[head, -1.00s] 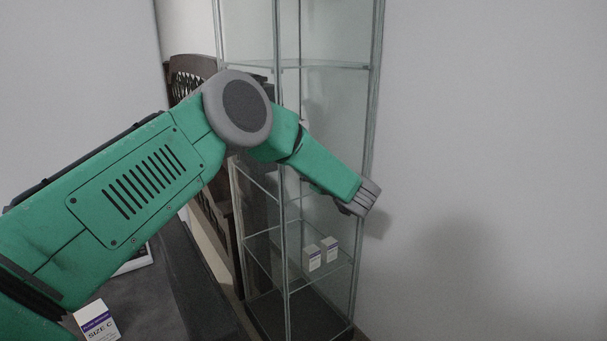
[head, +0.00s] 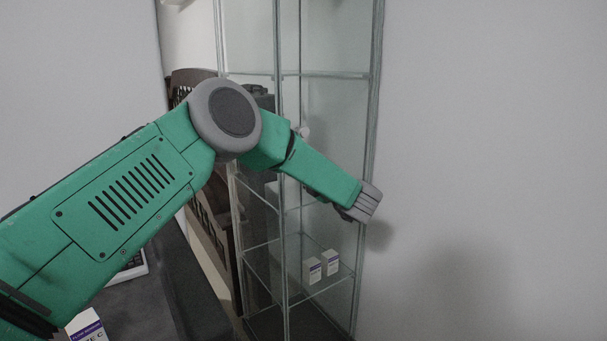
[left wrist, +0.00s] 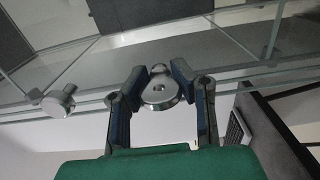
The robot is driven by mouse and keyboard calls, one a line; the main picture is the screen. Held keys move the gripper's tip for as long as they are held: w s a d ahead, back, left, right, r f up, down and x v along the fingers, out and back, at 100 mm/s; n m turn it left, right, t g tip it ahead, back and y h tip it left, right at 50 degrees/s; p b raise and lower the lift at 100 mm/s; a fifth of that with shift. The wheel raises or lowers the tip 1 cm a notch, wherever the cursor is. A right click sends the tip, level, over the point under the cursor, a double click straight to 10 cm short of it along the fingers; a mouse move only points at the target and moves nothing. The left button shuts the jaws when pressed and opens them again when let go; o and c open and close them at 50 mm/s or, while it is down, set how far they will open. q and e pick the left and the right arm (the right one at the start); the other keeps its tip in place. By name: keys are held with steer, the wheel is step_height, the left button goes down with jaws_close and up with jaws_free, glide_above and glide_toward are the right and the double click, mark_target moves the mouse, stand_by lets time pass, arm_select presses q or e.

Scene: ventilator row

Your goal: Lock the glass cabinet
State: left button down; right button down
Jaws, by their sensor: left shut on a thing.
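The tall glass cabinet (head: 250,45) with metal-edged frames stands ahead of me; its glass and frame also show in the left wrist view (left wrist: 100,60). My left gripper (head: 364,203) is at the cabinet's right edge. In the left wrist view, the left gripper (left wrist: 158,82) has its two fingers on either side of a round metal lock piece (left wrist: 161,95) at the cabinet's frame, and is shut on it. A separate round knob (left wrist: 60,101) sits on the frame to the left. Whether the lock is turned cannot be told. My right gripper is out of view.
Small white boxes (head: 331,262) stand on a low shelf inside the cabinet. A dark desk (head: 165,290) with a white box (head: 84,325) is at lower left. A dark wooden chair (head: 190,78) is behind. Bare wall (head: 490,150) fills the right.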

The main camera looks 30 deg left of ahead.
arm_select(q)
steer(key=shift+s+f, duration=0.1)
steer(key=shift+f, duration=0.35)
steer(key=c, duration=1.3)
jaws_free()
steer(key=shift+c, duration=0.2)
steer(key=shift+o, duration=0.9)
steer(key=shift+r, duration=0.2)
steer(key=v, duration=1.2)
steer(key=shift+f, duration=0.1)
